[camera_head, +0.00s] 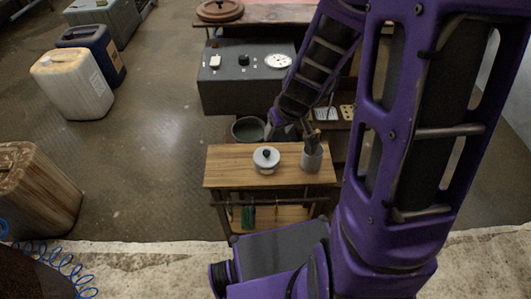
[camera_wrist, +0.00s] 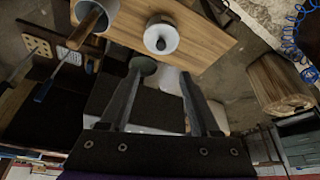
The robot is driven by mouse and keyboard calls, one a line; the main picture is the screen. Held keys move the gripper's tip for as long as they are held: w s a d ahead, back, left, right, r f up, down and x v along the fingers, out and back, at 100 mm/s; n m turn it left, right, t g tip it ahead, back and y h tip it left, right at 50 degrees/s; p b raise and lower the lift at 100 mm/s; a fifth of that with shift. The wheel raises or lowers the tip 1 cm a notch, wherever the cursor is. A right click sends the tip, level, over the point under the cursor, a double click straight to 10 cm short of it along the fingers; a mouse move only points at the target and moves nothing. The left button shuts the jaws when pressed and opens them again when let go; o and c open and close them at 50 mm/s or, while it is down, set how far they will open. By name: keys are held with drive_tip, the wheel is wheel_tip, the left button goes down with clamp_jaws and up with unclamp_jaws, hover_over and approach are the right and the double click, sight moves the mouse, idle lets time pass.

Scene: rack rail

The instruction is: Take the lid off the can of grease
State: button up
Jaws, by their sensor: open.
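The can of grease (camera_head: 265,171) stands upright on a small wooden-topped table (camera_head: 228,168). Its pale, wide lid (camera_head: 261,162) sits on top, with a dark round knob (camera_head: 267,153) in the middle. In the wrist view the lid (camera_wrist: 168,30) and its knob (camera_wrist: 161,44) show near the top, beyond my fingertips. My gripper (camera_wrist: 163,72) is open, with nothing between its fingers, and is apart from the lid. In the head view my gripper is mostly hidden behind my arm, behind the table.
A grey cup of tools (camera_head: 312,159) stands on the table right of the can; it also shows in the wrist view (camera_wrist: 98,15). A dark control box (camera_head: 240,87) and a round bowl (camera_head: 248,129) are behind. Jugs (camera_head: 72,84) stand on the floor at left.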

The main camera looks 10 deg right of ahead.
sight(267, 152)
drive_tip(key=b+x, duration=0.4)
drive_tip(key=x, duration=1.2)
drive_tip(key=shift+w+a+f, duration=0.1)
drive_tip(key=shift+a+f, duration=0.1)
drive_tip(key=shift+f, duration=0.2)
clamp_jaws()
